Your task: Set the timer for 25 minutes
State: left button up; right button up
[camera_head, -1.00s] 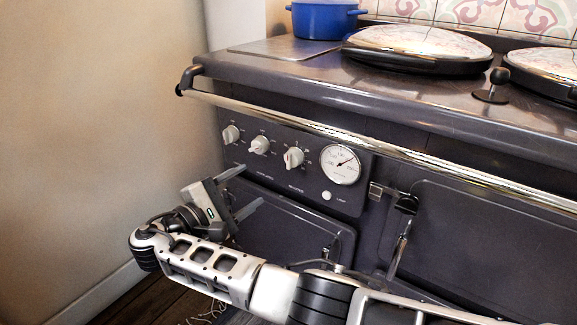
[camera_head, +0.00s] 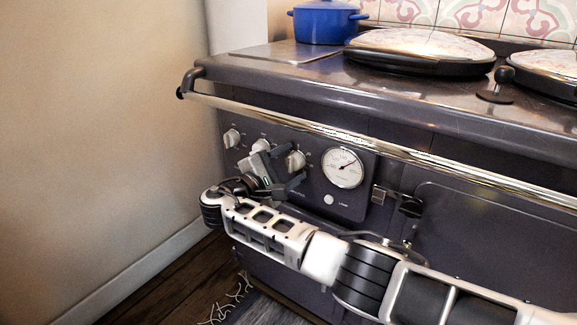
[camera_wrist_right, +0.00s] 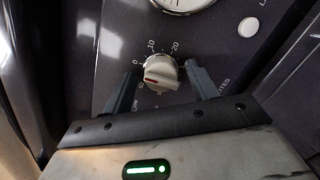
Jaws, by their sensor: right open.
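The timer knob (camera_head: 296,160) is the pale one nearest the round gauge on the range's front panel. In the right wrist view the knob (camera_wrist_right: 161,73) has a scale with 0, 10 and 20 around it. Its red mark is on the left side, slightly below the 0 label. My right gripper (camera_head: 294,165) is in front of the panel at this knob. In the right wrist view its open fingers (camera_wrist_right: 160,75) lie on either side of the knob, with gaps visible. My left gripper is not in view.
Two other pale knobs (camera_head: 231,138) (camera_head: 260,147) are to the left. The gauge (camera_head: 343,168) and round lamp button (camera_head: 328,200) are to the right. A metal rail (camera_head: 330,125) runs above the panel. A blue pot (camera_head: 322,24) stands on the range top.

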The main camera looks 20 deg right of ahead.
jog(key=c, duration=1)
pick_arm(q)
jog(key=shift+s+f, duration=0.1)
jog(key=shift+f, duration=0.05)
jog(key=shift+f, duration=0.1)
